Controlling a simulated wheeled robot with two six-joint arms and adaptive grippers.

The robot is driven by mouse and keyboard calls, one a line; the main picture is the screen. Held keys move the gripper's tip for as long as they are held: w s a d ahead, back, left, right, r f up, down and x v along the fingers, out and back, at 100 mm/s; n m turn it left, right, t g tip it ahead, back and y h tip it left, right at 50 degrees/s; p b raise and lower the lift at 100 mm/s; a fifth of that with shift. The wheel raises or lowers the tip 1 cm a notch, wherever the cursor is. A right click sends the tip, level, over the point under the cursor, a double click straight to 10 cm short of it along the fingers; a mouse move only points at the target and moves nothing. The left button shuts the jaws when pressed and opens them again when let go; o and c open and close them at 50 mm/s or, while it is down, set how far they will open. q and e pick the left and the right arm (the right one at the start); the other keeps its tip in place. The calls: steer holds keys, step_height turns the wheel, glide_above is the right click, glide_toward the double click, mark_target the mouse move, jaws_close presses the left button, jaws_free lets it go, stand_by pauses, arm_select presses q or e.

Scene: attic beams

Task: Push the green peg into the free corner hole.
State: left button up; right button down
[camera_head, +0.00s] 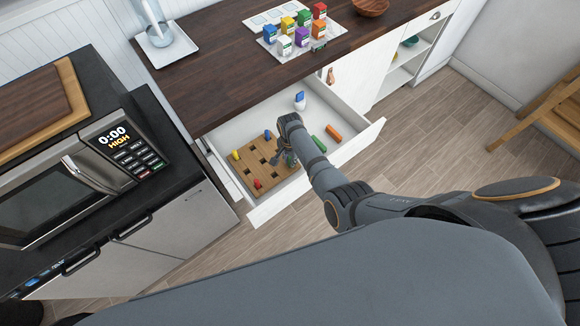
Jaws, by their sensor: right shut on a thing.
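A wooden peg board (246,172) with square holes lies in the open white drawer. A yellow peg (236,155), a red peg (257,183) and a blue peg (267,134) stand at its edges. My right gripper (282,160) is low over the board's right side, shut on what looks like the green peg (290,160); only a bit of green shows. The arm and gripper hide that part of the board, so I cannot tell how the peg sits against a hole. My left gripper is not in view.
A loose green piece (319,144) and an orange piece (333,133) lie in the drawer (350,146) right of my arm. A blue-and-white item (299,101) stands at its back. The wooden counter (225,75) overhangs behind; a microwave (75,175) stands left.

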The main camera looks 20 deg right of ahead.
steer(key=shift+f, duration=0.3)
steer(key=c, duration=1.2)
jaws_free()
step_height(320, 180, up, 12)
steer(key=shift+s, duration=0.1)
